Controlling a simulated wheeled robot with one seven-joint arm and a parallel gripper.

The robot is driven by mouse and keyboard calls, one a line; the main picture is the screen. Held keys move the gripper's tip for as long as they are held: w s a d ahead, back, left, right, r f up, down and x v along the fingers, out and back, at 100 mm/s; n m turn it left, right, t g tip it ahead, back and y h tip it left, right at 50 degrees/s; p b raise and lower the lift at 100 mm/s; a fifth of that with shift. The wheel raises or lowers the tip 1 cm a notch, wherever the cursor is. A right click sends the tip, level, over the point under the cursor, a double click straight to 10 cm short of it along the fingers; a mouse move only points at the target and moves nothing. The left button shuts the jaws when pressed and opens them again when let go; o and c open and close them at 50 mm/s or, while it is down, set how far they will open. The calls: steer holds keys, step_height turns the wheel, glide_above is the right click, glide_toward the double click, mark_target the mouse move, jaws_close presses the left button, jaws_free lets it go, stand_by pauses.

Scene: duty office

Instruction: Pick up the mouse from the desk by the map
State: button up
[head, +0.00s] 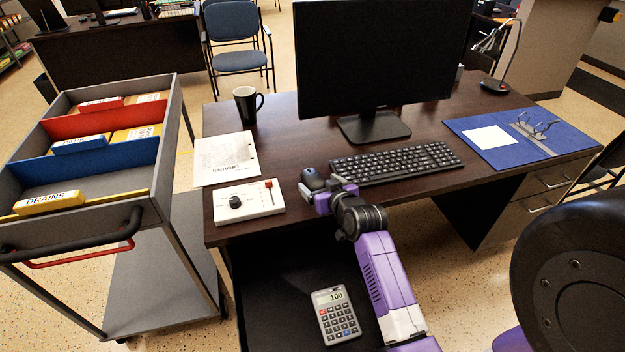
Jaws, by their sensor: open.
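The brown desk (290,140) stands in front of me. My arm reaches over its front edge, and my gripper (318,194) is low at the desk's near side, between the white control box and the keyboard. My gripper is open; its fingertips are hard to make out. A small dark rounded shape shows at the arm's end. I cannot tell whether it is the mouse or part of my wrist. No other mouse is clear on the desk.
The keyboard (395,163) is right of my gripper, the monitor (380,60) behind it. The control box (249,202) is close on the left. A black mug (246,105), blue binder (480,148), calculator (336,314) and grey file trolley (178,120) surround. Bare desk lies behind my gripper.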

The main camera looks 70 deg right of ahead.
mark_target(317, 182)
steer(key=x, duration=0.4)
steer(key=shift+f, duration=0.1)
steer(key=shift+c, duration=0.2)
steer(key=c, duration=1.4)
